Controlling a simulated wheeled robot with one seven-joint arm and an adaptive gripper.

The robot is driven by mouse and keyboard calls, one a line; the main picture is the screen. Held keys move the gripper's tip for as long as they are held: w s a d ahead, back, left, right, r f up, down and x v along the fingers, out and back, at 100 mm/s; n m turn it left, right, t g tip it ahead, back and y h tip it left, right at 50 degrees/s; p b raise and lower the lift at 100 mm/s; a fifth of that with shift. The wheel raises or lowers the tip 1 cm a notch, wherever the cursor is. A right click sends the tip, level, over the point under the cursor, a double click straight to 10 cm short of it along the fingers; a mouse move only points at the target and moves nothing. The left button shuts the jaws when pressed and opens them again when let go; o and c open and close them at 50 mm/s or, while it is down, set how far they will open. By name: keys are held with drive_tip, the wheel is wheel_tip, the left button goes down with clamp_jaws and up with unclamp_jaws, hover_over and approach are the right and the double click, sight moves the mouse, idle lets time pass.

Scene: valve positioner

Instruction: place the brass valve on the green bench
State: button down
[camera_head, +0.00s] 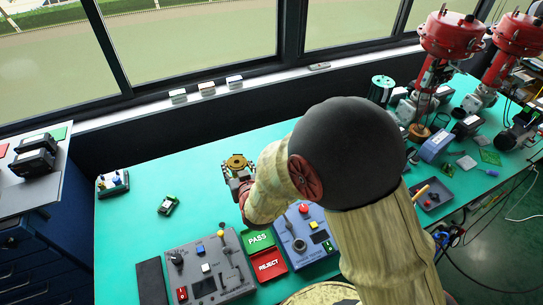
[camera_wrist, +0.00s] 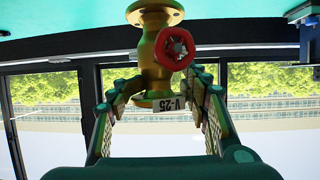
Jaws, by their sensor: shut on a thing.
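The brass valve (camera_head: 237,162) shows in the head view as a round brass flange over the green bench (camera_head: 135,225), left of my arm. In the wrist view the brass valve (camera_wrist: 152,50) has a red handwheel, flanged ends and a white tag reading V-25. My gripper (camera_wrist: 163,88) is shut on the valve, with one finger on each side of its body. In the head view my gripper (camera_head: 240,183) is partly hidden by my arm. The green bench also fills the top of the wrist view (camera_wrist: 60,20). I cannot tell whether the valve touches it.
A grey control box (camera_head: 208,268), a green PASS pad (camera_head: 257,240), a red REJECT pad (camera_head: 269,265) and another box (camera_head: 305,235) stand at the front. Red actuators (camera_head: 452,38) stand back right. The back-left bench is mostly clear.

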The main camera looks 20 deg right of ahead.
drive_tip(key=shift+w+d+f+b, duration=0.75)
drive_tip(key=shift+w+f+b, duration=0.1)
drive_tip(key=shift+w+f, duration=1.35)
drive_tip(key=shift+w+d+f+b, duration=0.7)
drive_tip(key=shift+w+f+b, duration=0.15)
drive_tip(key=shift+w+f, duration=1.3)
drive_tip(key=shift+w+d+f+b, duration=0.8)
drive_tip(key=shift+w+f, duration=1.15)
drive_tip(key=shift+w, duration=0.4)
drive_tip(key=shift+f, duration=0.1)
drive_tip(key=c, duration=0.9)
unclamp_jaws()
drive_tip(key=shift+s+f, duration=0.15)
drive_tip(key=shift+f, duration=0.05)
